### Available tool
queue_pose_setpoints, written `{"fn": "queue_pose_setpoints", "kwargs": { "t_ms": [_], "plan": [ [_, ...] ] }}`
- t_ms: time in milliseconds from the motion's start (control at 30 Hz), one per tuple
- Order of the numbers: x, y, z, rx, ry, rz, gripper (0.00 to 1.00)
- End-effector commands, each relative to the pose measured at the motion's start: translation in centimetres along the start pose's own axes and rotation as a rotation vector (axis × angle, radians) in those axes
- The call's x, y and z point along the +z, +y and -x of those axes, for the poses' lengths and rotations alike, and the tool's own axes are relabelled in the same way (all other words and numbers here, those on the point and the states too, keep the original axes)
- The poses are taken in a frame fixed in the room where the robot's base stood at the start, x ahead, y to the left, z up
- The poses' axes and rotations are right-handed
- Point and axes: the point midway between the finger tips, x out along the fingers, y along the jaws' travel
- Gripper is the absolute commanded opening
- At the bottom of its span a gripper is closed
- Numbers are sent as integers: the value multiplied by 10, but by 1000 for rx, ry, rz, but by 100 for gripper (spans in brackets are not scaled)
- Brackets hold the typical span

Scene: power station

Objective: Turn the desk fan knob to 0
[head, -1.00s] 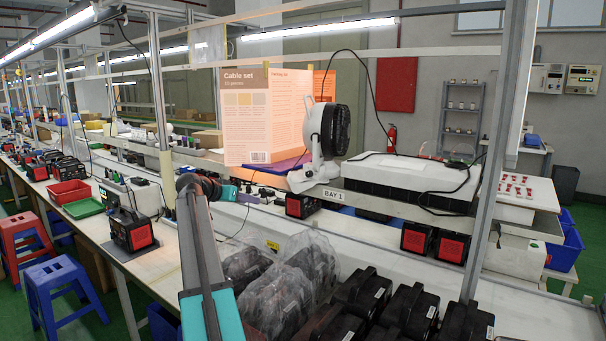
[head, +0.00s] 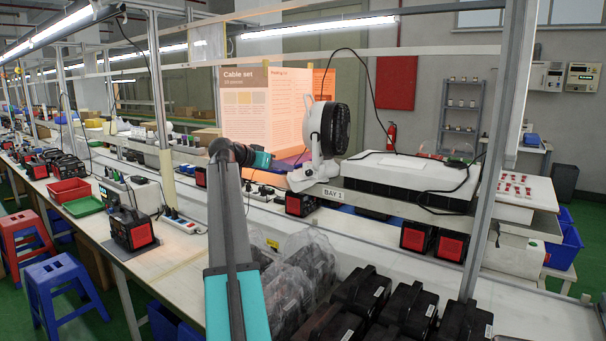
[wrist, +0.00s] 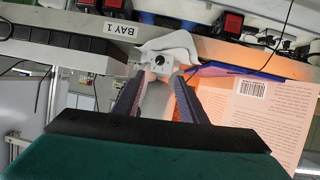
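The white desk fan (head: 328,130) with a dark round grille stands on the shelf above the bench in the head view. In the wrist view, which looks upside down, its white base (wrist: 172,45) carries a small dark round knob (wrist: 160,60) on a grey-white face. The knob's marks are too small to read. My gripper (wrist: 159,76) is open, its two dark fingers apart and pointing at the knob face, with nothing visibly held. In the head view my gripper (head: 280,164) is left of the fan base, and its fingertips are hard to make out.
A tall printed "Cable set" panel (head: 245,120) stands left of the fan, close to my gripper. A white-topped black unit (head: 410,180) sits to the right. Bagged and black devices (head: 400,312) cover the bench below. A metal post (head: 497,170) rises at the right.

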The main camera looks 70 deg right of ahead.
Motion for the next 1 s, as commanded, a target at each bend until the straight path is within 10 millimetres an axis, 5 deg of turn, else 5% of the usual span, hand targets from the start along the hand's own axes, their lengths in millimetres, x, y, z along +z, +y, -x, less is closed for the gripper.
{"fn": "queue_pose_setpoints", "kwargs": {
  "t_ms": [1000],
  "plan": [
    [-1,-1,-125,-1,-1,1,38]
  ]
}}
